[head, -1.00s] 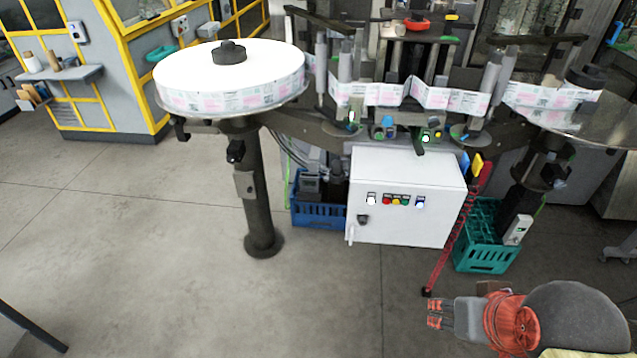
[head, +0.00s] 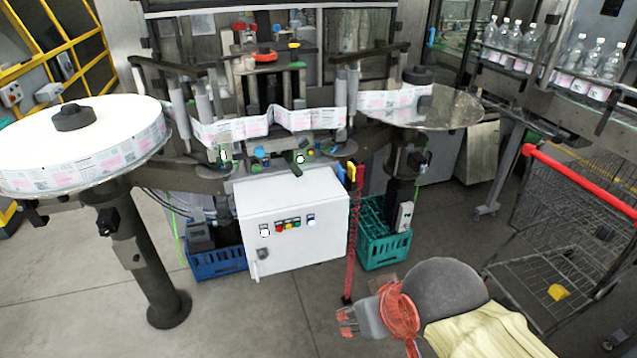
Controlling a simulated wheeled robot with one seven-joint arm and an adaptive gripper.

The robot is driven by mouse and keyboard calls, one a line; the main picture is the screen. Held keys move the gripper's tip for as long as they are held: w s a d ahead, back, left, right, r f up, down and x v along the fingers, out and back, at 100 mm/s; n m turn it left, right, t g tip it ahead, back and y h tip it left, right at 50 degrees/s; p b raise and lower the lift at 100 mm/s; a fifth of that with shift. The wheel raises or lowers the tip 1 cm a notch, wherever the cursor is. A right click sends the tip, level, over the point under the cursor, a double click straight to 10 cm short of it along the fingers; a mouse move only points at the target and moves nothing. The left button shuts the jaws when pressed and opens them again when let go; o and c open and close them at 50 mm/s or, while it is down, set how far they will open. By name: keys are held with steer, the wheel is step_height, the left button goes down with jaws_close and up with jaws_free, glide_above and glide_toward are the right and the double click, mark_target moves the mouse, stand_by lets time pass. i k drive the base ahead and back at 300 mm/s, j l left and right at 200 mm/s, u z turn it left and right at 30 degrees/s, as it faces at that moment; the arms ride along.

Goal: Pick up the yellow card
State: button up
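A small yellow card-like piece (head: 350,172) stands next to a blue one at the top of a thin red post, to the right of the white control box. A second small yellow piece (head: 558,292) lies low in the wire cart at the right; it is too small to tell what it is. I cannot tell for sure which of them is the card.
The labeller's white control box (head: 292,222) stands in the middle, with a blue crate (head: 218,262) and a green crate (head: 383,250) beside it. Floor is clear at lower left.

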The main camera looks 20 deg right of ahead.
mark_target(352, 170)
steer(key=i+l, duration=0.85)
steer(key=i, duration=0.25)
steer(key=i+l, duration=0.45)
steer(key=i, duration=0.1)
